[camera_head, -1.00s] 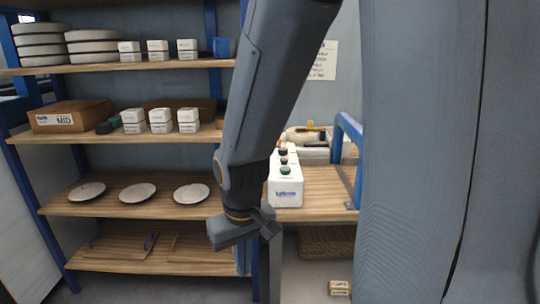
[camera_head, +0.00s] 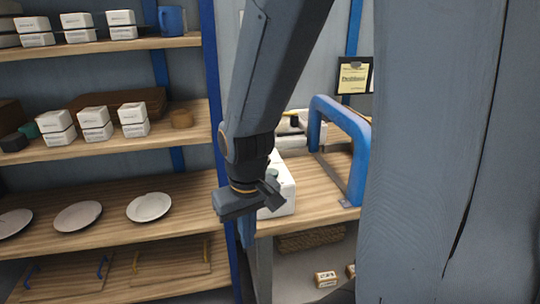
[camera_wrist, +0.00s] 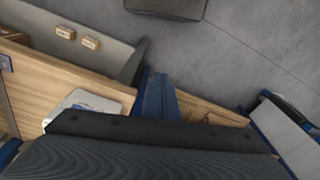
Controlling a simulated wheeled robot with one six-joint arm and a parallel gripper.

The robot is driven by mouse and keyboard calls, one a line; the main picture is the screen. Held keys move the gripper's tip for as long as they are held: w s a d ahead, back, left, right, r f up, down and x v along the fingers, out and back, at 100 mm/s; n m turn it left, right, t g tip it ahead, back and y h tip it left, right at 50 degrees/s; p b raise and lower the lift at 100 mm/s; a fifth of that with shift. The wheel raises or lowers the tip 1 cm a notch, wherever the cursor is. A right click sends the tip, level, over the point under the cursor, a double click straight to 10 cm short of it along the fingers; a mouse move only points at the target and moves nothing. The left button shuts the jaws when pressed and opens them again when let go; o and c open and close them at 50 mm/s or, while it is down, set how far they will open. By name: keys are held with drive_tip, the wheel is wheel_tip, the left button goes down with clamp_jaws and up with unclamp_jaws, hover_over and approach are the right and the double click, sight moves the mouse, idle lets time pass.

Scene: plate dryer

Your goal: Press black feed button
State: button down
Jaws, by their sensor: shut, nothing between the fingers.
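A white box (camera_head: 284,195) stands on the wooden table, mostly behind my gripper (camera_head: 250,203). A dark green button (camera_head: 272,174) shows on its top. The black feed button is not visible now; my arm covers part of the box top. The box's corner appears to show in the wrist view (camera_wrist: 97,104), without a readable button. My gripper is shut and empty, in front of the box and beside the blue shelf post. I cannot tell its distance from the box.
A blue arched frame (camera_head: 350,150) stands on the table (camera_head: 312,212), right of the box. The shelf at left holds plates (camera_head: 150,207) and small white boxes (camera_head: 134,118). A blue post (camera_head: 214,110) separates shelf and table. Small packages (camera_head: 326,279) lie below.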

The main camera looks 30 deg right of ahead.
drive_tip(key=w+d+r+m+t+p, duration=0.4)
drive_tip(key=w+d+r, duration=0.4)
drive_tip(key=w, duration=0.2)
drive_tip(key=w+d+r+m+t+h+p, duration=0.1)
drive_tip(key=w+d+r+m+t+p, duration=0.3)
drive_tip(key=w+d+r+m, duration=0.3)
drive_tip(key=w+d+r, duration=0.2)
drive_tip(key=w, duration=0.2)
drive_tip(key=shift+w+h+p, duration=0.2)
drive_tip(key=shift+h+p, duration=0.1)
drive_tip(key=shift+p, duration=0.1)
drive_tip(key=shift+f, duration=0.15)
wheel_tip(320, 180, down, 8)
drive_tip(key=b, duration=0.8)
drive_tip(key=shift+f+b, duration=0.3)
drive_tip(key=shift+b, duration=0.2)
drive_tip(key=shift+f, duration=0.1)
drive_tip(key=shift+f, duration=0.3)
